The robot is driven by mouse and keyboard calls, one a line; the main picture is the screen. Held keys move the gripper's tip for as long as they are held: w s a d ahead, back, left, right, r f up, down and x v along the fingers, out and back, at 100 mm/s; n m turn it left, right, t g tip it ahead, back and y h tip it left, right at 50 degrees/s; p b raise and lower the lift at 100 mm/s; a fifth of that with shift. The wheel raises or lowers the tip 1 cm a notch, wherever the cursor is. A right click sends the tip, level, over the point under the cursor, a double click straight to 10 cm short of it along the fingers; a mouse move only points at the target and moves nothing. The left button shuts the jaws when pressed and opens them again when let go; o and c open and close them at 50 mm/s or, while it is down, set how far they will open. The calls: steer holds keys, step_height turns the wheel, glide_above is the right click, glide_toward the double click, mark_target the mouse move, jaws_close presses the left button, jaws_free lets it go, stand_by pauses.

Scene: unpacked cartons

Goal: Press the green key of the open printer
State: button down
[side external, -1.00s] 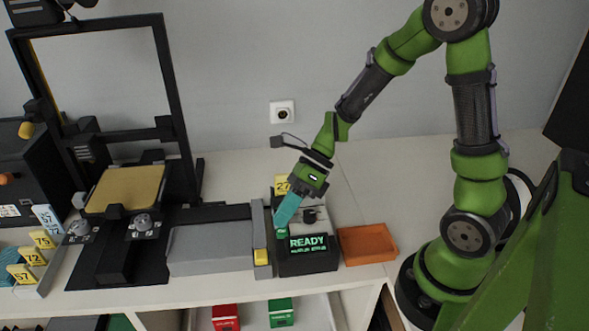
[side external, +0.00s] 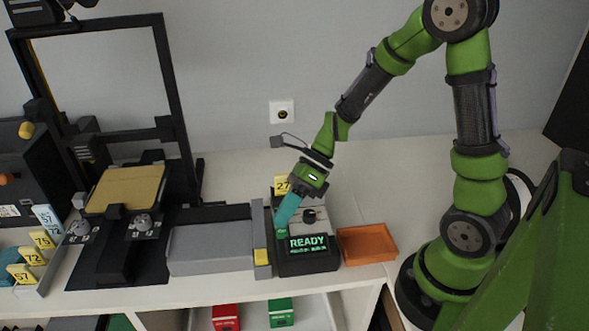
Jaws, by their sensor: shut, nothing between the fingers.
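The open-frame printer (side external: 182,150) stands at the left, with a gold bed (side external: 125,188) and a black upright frame. To its right, past a grey flat unit (side external: 212,246), is a dark control box (side external: 308,266) with a lit screen (side external: 308,243) reading READY. My gripper (side external: 281,229) is shut and empty, its teal fingers pointing down at the box, just left of the screen. The fingertips are at or very near the box top; I cannot tell whether they touch it. No green key can be told apart; the fingers cover that spot.
A black knob (side external: 309,216) and a yellow tag 27 (side external: 282,185) sit behind the screen. An orange tray (side external: 367,244) lies to the right of the box. The table behind the tray is clear.

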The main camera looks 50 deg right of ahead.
steer(key=shift+f, duration=0.95)
stand_by(0.9)
steer(key=shift+r, duration=0.95)
